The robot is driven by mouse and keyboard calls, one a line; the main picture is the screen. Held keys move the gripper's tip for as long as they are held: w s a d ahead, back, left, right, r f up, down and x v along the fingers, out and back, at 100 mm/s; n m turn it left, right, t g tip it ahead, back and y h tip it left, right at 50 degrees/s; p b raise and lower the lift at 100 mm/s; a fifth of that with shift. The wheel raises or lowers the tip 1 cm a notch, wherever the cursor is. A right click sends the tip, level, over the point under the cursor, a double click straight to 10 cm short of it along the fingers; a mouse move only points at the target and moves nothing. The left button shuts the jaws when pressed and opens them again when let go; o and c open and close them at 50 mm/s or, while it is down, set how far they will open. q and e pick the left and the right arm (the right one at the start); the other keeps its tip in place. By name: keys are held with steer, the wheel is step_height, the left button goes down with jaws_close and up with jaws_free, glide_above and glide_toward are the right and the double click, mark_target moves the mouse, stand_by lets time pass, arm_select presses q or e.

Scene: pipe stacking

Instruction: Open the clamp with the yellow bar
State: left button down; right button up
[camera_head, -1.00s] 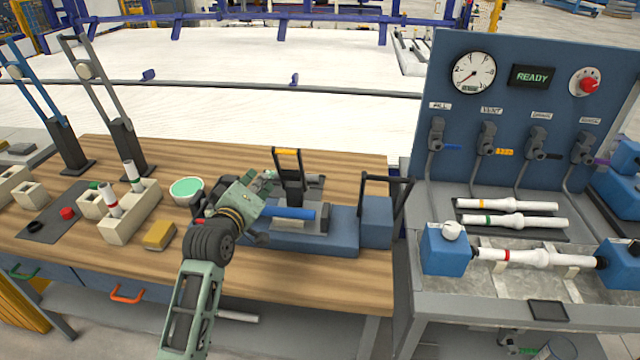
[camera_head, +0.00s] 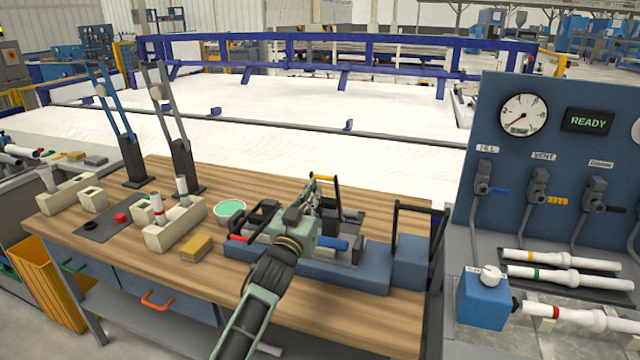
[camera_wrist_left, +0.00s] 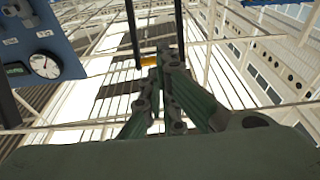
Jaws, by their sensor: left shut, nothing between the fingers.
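The clamp's yellow bar (camera_head: 322,178) tops an upright black frame on the blue fixture (camera_head: 345,275) on the wooden bench. It also shows in the left wrist view (camera_wrist_left: 149,62), just beyond the fingers. My left gripper (camera_head: 314,188) is in front of the clamp, fingers pointing up towards the bar. The fingers are together, also in the left wrist view (camera_wrist_left: 160,62), with nothing held. They appear close to the bar; I cannot tell if they touch it. My gripper hides much of the clamp's lower part. My right gripper is not in view.
A blue bar (camera_head: 330,243) lies in the fixture behind my gripper. A black loop handle (camera_head: 420,208) stands on the blue block at right. A yellow block (camera_head: 196,248), a green-topped dish (camera_head: 230,208) and pipe holders (camera_head: 175,230) are at left. The valve panel (camera_head: 560,150) stands at right.

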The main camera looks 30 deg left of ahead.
mark_target(323, 179)
arm_select(q)
steer(key=x, duration=0.2)
steer(key=shift+w+a+r, duration=0.1)
steer(key=shift+w+r, duration=0.05)
steer(key=shift+w, duration=0.2)
steer(key=shift+w+a+p, duration=0.15)
steer(key=shift+w+p, duration=0.2)
steer(key=shift+w, duration=0.25)
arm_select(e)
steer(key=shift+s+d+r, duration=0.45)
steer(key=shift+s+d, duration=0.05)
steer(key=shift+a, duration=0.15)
